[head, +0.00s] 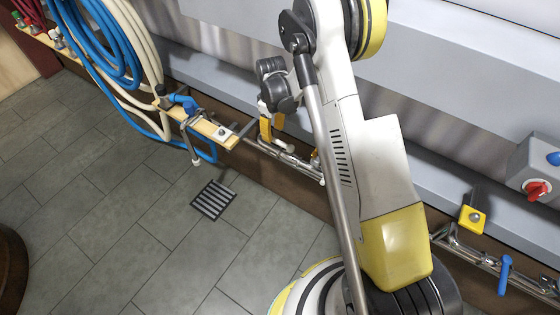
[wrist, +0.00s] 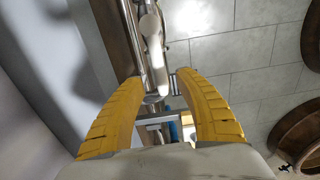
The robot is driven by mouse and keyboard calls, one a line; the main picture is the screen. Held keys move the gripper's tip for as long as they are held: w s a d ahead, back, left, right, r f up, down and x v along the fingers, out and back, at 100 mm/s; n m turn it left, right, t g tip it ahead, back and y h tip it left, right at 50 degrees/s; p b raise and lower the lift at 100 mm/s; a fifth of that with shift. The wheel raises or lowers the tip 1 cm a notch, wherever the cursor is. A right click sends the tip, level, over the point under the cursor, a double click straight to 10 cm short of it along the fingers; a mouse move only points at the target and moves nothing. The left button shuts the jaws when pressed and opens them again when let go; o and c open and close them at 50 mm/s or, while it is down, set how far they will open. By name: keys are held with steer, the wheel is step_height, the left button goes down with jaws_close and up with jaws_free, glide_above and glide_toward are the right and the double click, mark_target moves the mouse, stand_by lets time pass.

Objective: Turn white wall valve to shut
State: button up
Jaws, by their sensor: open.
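The white wall valve's lever (wrist: 154,35) shows in the wrist view as a long pale handle beside a metal pipe (wrist: 131,45). Its near end lies between and slightly beyond the yellow fingertips of my gripper (wrist: 160,80). The fingers are spread, with a gap on either side of the lever, and I see no clear contact. In the head view my gripper (head: 272,128) points down at the pipe run (head: 285,155) along the wall.
A blue-handled valve (head: 505,275) sits on the pipe at the right, below a grey box with a red knob (head: 536,189). A wooden shelf (head: 205,127) and hanging blue hoses (head: 110,45) are at the left. The tiled floor has a dark drain grate (head: 213,199).

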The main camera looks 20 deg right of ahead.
mark_target(273, 138)
steer(key=shift+f+b, duration=0.7)
steer(key=shift+f, duration=1.4)
jaws_close()
steer(key=shift+f, duration=0.1)
